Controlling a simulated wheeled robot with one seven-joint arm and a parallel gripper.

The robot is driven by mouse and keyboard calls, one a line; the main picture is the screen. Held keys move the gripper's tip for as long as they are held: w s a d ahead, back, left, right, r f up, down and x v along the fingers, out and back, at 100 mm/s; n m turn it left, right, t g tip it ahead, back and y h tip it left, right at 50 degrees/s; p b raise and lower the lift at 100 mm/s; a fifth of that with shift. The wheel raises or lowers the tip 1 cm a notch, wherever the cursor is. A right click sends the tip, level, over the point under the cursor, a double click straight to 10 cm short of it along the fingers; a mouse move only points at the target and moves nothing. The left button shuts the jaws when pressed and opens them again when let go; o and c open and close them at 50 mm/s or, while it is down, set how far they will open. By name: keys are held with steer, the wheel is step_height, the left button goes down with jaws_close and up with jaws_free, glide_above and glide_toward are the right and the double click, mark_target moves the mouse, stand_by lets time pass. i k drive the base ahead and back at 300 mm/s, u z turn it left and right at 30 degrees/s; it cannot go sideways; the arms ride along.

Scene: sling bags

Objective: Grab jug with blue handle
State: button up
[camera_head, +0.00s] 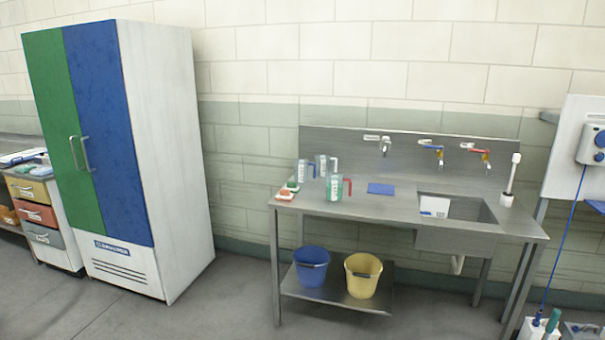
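Several clear measuring jugs stand close together on the left part of the steel sink table (390,207). The left jug (302,171) appears to have a blue handle on its right side. The front jug (334,188) has greenish markings and a red handle pointing right. Another jug (321,165) stands behind them, partly hidden; its handle colour is too small to tell for sure. My gripper is not in view.
Small red and green brushes or sponges (286,194) lie left of the jugs. A blue cloth (381,188) lies to their right, before the sink basin (462,208). Blue (311,272) and yellow (362,280) buckets stand on the lower shelf. Floor (230,310) in front looks clear.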

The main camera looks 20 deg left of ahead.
mark_target(300, 165)
steer(key=u, duration=0.8)
steer(key=i, duration=1.1)
steer(key=u, duration=1.15)
steer(key=i, duration=2.85)
steer(key=z, duration=1.2)
steer(key=i, duration=0.95)
steer(key=z, duration=0.6)
steer(key=i, duration=0.4)
steer(key=u, duration=0.05)
